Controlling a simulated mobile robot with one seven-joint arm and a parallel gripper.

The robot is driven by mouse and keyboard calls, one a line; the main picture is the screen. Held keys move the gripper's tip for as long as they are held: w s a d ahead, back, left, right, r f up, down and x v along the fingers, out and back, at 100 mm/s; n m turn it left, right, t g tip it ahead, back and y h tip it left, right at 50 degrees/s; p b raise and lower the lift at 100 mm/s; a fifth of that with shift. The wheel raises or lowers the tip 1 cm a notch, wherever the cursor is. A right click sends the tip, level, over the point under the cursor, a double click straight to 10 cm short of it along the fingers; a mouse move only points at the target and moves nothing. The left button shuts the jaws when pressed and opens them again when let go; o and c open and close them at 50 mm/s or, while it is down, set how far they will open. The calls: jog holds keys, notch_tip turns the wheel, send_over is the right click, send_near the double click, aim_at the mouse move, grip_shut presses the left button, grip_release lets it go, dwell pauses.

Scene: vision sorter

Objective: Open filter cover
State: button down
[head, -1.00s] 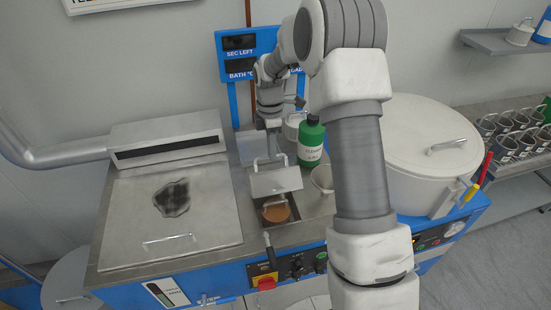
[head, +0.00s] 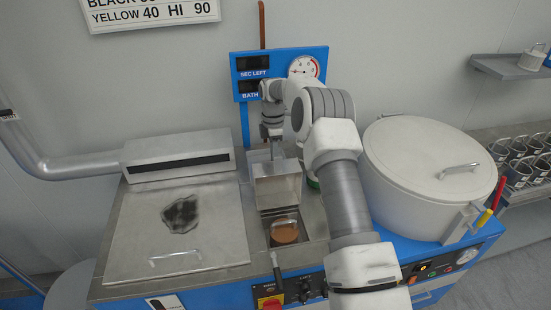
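The filter cover (head: 278,191) is a small metal lid at the middle of the worktop. It stands raised, nearly upright. In front of it is an open rectangular well holding a round brown filter (head: 285,235) with a pale wire loop above it. My gripper (head: 277,152) is just behind the cover's top edge, pointing down. Its fingertips are largely hidden by the cover, so I cannot tell whether they touch it or how far apart they are.
A large flat lid (head: 180,225) with a dark window lies to the left. A big white round vessel (head: 428,175) stands to the right. A green bottle is mostly hidden behind my arm. A lever (head: 279,275) rises at the front edge. A blue display panel (head: 283,68) stands behind.

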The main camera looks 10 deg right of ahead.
jog(key=shift+w+f, duration=0.35)
jog(key=shift+w, duration=0.3)
jog(key=c, duration=1.2)
grip_release()
jog(key=o, duration=0.3)
jog(key=shift+w+f, duration=0.2)
jog(key=shift+w, duration=0.05)
jog(key=shift+w+f, duration=0.1)
jog(key=shift+r, duration=0.25)
jog(key=r, duration=0.5)
jog(key=r+p, duration=0.1)
jog(key=r, duration=0.5)
jog(key=w+r, duration=0.1)
jog(key=r, duration=0.5)
jog(key=shift+r, duration=0.15)
